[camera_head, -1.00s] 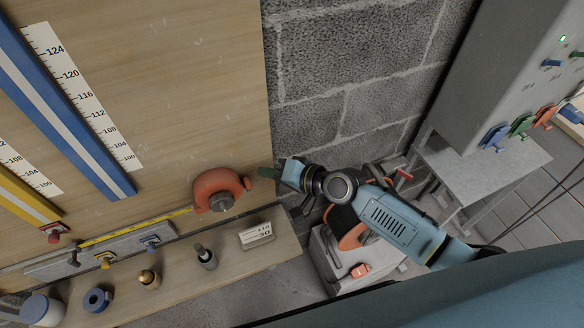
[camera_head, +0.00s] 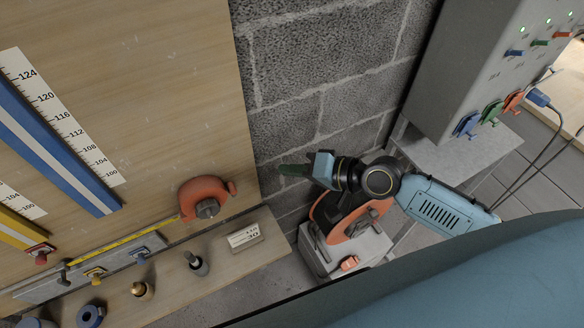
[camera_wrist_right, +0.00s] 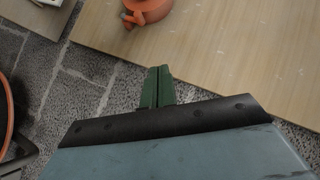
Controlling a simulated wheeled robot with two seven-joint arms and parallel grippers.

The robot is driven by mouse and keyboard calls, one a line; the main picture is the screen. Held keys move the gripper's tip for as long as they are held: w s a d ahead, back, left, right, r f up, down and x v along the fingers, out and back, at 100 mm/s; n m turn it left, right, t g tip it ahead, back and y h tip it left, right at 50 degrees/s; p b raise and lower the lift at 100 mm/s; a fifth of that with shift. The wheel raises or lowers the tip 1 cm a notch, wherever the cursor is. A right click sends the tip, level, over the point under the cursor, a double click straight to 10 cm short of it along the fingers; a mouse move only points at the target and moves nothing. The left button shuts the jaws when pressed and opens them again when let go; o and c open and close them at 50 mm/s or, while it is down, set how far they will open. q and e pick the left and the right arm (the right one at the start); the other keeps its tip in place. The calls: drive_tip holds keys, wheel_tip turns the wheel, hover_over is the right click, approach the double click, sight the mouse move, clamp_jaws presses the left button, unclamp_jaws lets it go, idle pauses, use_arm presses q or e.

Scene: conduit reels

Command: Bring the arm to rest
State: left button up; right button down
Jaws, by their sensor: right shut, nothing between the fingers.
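My right arm comes in from the right in the head view. Its gripper (camera_head: 293,170) is in front of the grey block wall, to the right of the wooden board, and holds nothing. In the right wrist view the green fingers (camera_wrist_right: 158,88) are together with nothing between them. They point toward the block wall and the edge of the board. My left gripper is not in view.
An orange round device (camera_head: 206,197) sits at the board's lower right; it also shows in the wrist view (camera_wrist_right: 148,10). A shelf (camera_head: 222,258) holds several small parts. An orange reel (camera_head: 345,225) stands below my right arm. A grey cabinet (camera_head: 455,70) with switches stands right.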

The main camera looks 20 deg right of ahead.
drive_tip(key=s+d+f+g+h, duration=0.15)
drive_tip(key=d+f, duration=0.25)
drive_tip(key=f, duration=0.5)
drive_tip(key=s+d+f+h+b, duration=0.1)
drive_tip(key=s+d+f+h, duration=0.15)
drive_tip(key=f, duration=0.65)
drive_tip(key=s+d+f+h, duration=0.25)
drive_tip(key=d+f, duration=0.25)
drive_tip(key=f, duration=0.5)
drive_tip(key=s+d+f+n+g+h, duration=0.1)
drive_tip(key=s+f+n+g+h, duration=0.2)
drive_tip(key=s+f, duration=1)
drive_tip(key=s+a+f+n+g, duration=0.1)
drive_tip(key=s+f+g, duration=0.1)
drive_tip(key=s, duration=0.7)
drive_tip(key=s+a+f+n+g+b, duration=0.1)
drive_tip(key=s+f+n, duration=0.1)
drive_tip(key=s, duration=0.6)
drive_tip(key=shift+s+a+f+g, duration=0.3)
drive_tip(key=shift+s+f+g, duration=0.1)
drive_tip(key=shift+f, duration=0.15)
drive_tip(key=shift+h, duration=0.25)
